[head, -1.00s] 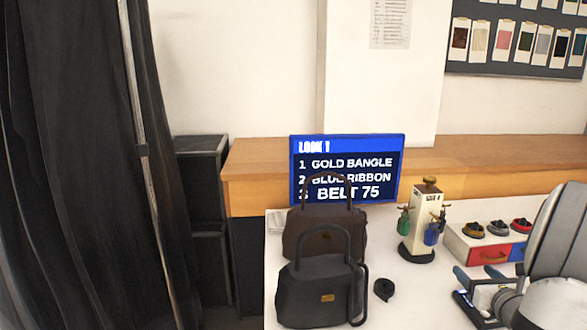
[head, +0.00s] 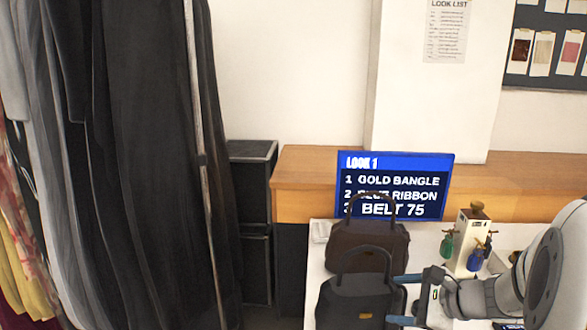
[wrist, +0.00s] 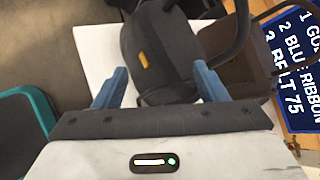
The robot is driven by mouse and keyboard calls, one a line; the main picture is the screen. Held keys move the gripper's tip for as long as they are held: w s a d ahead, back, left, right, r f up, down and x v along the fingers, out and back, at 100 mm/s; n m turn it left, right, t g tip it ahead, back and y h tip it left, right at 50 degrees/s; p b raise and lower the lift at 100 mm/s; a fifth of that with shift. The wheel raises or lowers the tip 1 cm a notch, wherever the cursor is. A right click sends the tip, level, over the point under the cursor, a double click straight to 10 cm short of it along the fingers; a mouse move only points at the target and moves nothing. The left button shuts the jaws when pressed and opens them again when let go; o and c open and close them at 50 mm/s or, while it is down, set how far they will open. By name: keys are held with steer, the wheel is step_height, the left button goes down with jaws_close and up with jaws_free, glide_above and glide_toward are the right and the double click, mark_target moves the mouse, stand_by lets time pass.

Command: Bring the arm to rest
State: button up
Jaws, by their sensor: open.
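My gripper (head: 400,299) is at the lower right of the head view, beside the front black handbag (head: 358,303). In the wrist view its two blue fingers (wrist: 158,88) stand wide apart, with the black handbag (wrist: 158,45) beyond and partly between them. Nothing is visibly held. I cannot tell whether a finger touches the bag. My arm (head: 520,285) reaches in from the right edge and hides part of the table.
A brown handbag (head: 366,246) stands behind the black one. A blue sign (head: 396,164) reads gold bangle, blue ribbon, belt 75. The wrist view shows a teal-rimmed container (wrist: 22,95).

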steer(key=s+a+r+n+g+h+p, duration=0.3)
steer(key=s+n, duration=0.4)
steer(key=n, duration=0.3)
steer(key=s+a+r+n+g+h+p, duration=0.3)
steer(key=s+a+r+n+h+p, duration=0.1)
steer(key=n, duration=0.6)
steer(key=shift+s+a+r, duration=0.65)
steer(key=shift+s+a, duration=0.3)
steer(key=shift+s, duration=0.9)
